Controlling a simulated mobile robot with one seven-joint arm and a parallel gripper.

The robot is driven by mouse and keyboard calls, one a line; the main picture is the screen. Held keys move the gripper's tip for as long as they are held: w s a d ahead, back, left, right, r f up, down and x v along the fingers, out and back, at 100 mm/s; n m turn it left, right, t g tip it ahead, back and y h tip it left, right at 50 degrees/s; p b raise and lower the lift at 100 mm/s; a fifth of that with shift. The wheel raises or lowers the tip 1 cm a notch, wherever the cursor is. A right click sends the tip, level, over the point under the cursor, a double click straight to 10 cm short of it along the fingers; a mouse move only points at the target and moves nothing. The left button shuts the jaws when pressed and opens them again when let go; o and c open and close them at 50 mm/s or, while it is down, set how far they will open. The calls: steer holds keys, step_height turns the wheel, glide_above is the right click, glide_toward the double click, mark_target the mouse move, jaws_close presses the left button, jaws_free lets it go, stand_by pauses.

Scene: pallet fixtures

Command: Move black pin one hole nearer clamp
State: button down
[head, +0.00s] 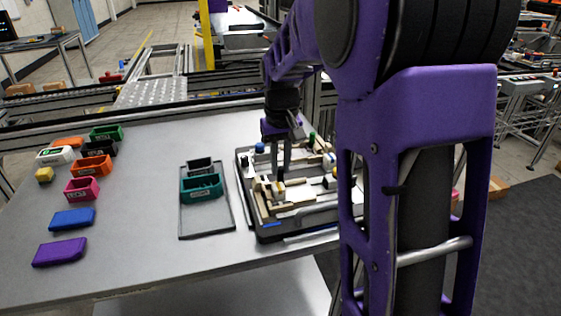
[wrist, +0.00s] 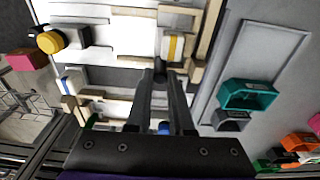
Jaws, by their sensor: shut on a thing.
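My gripper (head: 281,168) points down over the pallet fixture (head: 262,222) in the head view. In the wrist view its two fingers (wrist: 160,80) come close together on a small dark pin (wrist: 160,66), the black pin. The pin's lower end and the hole row under it are hidden or too small to tell. Beside the fingertips is a pale block with a yellow stripe (wrist: 172,47). A round yellow and black knob (wrist: 50,41) shows at the upper left of the wrist view. I cannot tell for sure which part is the clamp.
Left of the fixture, a grey tray (head: 207,232) holds a teal bin (head: 202,187) and a dark bin (head: 200,166). Several coloured bins and blocks, such as a purple block (head: 60,252), line the table's left side. The table between is clear. My arm hides the fixture's right side.

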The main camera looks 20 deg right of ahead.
steer(key=shift+f, duration=0.65)
steer(key=c, duration=0.7)
jaws_free()
steer(key=r+p, duration=0.1)
steer(key=r, duration=0.4)
steer(key=s+r+p, duration=0.1)
steer(key=r, duration=0.5)
steer(key=r+p, duration=0.1)
steer(key=r, duration=0.5)
steer(key=shift+s+a+r+p, duration=0.15)
steer(key=shift+s+p, duration=0.2)
steer(key=shift+w, duration=0.1)
